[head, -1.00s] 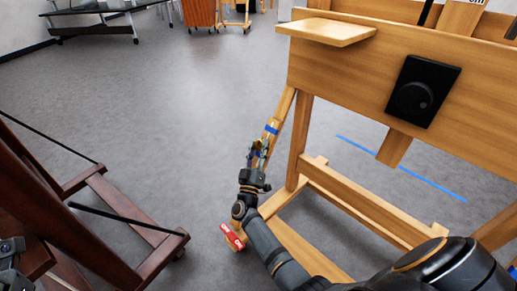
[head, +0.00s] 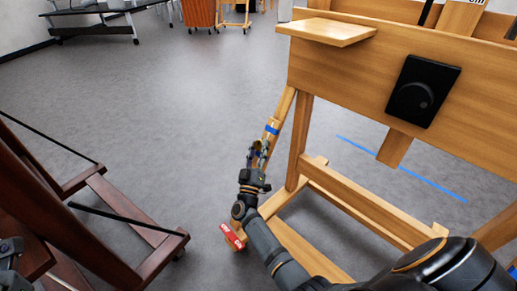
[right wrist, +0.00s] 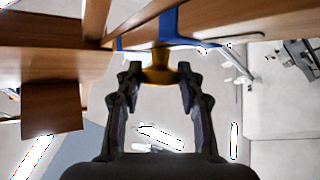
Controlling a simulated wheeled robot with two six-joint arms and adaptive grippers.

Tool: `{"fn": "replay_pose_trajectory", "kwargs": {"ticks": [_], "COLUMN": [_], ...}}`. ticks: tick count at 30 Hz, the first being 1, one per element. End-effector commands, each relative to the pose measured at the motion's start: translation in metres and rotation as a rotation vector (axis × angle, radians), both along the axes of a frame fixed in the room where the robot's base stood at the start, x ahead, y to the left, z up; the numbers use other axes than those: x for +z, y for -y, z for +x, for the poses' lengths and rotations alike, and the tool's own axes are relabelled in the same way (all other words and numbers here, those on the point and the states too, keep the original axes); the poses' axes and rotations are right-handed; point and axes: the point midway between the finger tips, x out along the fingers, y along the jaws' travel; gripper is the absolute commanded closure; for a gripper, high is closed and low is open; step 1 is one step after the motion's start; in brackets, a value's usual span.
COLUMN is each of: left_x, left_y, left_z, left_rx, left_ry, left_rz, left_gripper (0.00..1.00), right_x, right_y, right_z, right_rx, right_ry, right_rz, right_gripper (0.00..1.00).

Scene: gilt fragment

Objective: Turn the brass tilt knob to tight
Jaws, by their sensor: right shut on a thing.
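The brass tilt knob (right wrist: 160,73) shows in the right wrist view, below a blue band (right wrist: 168,22) around a wooden leg of the easel. My right gripper (right wrist: 160,82) has its two dark fingers on either side of the knob and is shut on it. In the head view my right gripper (head: 259,152) is at the easel's slanted leg (head: 279,112), just below the blue band (head: 271,130). There the knob is too small and covered to make out. A dark part of my left arm shows at the lower left edge; its fingers cannot be made out.
The wooden easel (head: 350,70) fills the right side, with a small shelf (head: 325,32) and a black panel with a dial (head: 423,91). A dark red wooden frame (head: 130,215) stands at the left. Grey floor (head: 190,120) is clear between them.

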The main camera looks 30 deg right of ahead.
Motion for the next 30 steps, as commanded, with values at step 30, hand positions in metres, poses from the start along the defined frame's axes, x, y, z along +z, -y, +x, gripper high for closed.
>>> {"fn": "replay_pose_trajectory", "kwargs": {"ticks": [30], "left_x": [-0.0005], "left_y": [0.0], "left_z": [-0.0001], "left_rx": [0.0], "left_ry": [0.0], "left_rz": [0.0], "left_gripper": [0.6], "right_x": [-0.0054], "right_y": [0.0], "right_z": [-0.0017], "right_rx": [-0.001], "right_ry": [-0.008], "right_rz": [0.003], "right_gripper": [0.61]}}
